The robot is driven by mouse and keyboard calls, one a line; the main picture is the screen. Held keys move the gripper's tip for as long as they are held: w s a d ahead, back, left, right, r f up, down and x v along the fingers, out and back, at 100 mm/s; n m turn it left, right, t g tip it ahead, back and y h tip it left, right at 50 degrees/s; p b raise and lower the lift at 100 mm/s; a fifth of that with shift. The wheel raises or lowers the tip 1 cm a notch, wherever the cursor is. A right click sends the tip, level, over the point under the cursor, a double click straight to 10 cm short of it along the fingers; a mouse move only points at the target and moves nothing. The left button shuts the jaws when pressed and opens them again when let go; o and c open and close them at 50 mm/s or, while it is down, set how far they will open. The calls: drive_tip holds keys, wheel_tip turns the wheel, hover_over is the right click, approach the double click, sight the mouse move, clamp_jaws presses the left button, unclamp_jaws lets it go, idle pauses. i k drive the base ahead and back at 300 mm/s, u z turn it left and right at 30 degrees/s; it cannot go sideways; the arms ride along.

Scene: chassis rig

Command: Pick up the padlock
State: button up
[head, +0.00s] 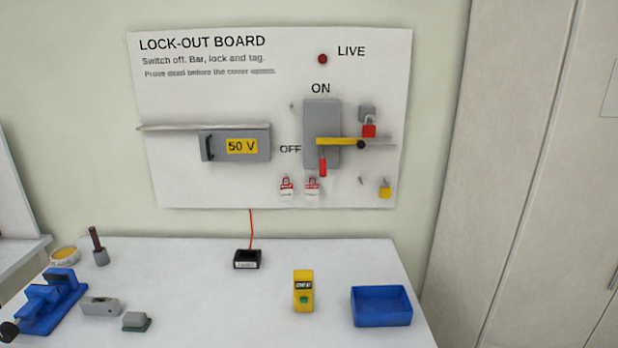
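Two padlocks show on the white lock-out board (210,110) in the head view. A red padlock (369,131) with a grey shackle is at the right of the switch box, just above the bar and in front of a small grey block (366,113). A yellow padlock (385,189) hangs lower, near the board's bottom right corner. The frame does not tell which one the task names. My gripper is not in view.
The grey switch box (322,115) has a red handle (323,167) pointing down and a yellow bar (335,141) across it. Two tags (286,187) hang below. On the bench (210,300) stand a blue tray (381,292), a yellow tester (303,298) and a blue vise (50,300).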

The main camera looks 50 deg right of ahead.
sight(368, 130)
drive_tip(key=u, duration=0.6)
drive_tip(key=k, duration=0.15)
drive_tip(key=z, duration=2.25)
drive_tip(key=k, duration=1.4)
drive_tip(key=u, duration=0.8)
drive_tip(key=i, duration=1.3)
